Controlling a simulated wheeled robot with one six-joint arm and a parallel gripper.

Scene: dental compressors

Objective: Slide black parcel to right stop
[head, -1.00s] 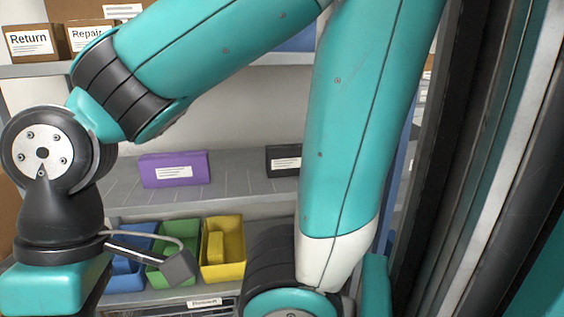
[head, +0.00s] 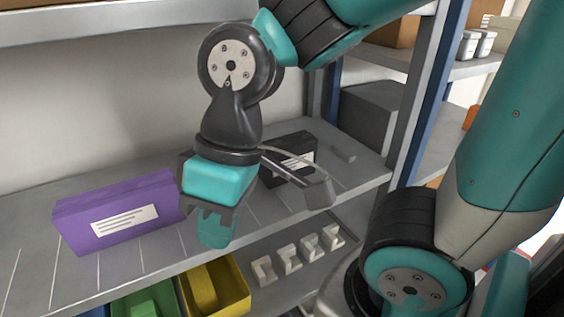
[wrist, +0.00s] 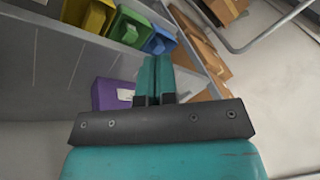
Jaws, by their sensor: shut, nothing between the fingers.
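The black parcel (head: 290,158) with a white label stands on the grey shelf, partly hidden by my wrist and its camera. A small grey block (head: 342,153), which looks like the right stop, lies to its right with a gap between them. My gripper (head: 216,236) is shut and empty, pointing down in front of the shelf's middle, left of the black parcel and right of the purple one. Whether it touches either cannot be told. In the wrist view its teal fingers (wrist: 154,70) are together, and the black parcel is not seen.
A purple parcel (head: 118,212) stands on the shelf just left of my gripper. Yellow (head: 214,286) and green (head: 146,304) bins sit below, beside several pale small blocks (head: 298,255). A grey and blue upright (head: 412,105) bounds the shelf's right end.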

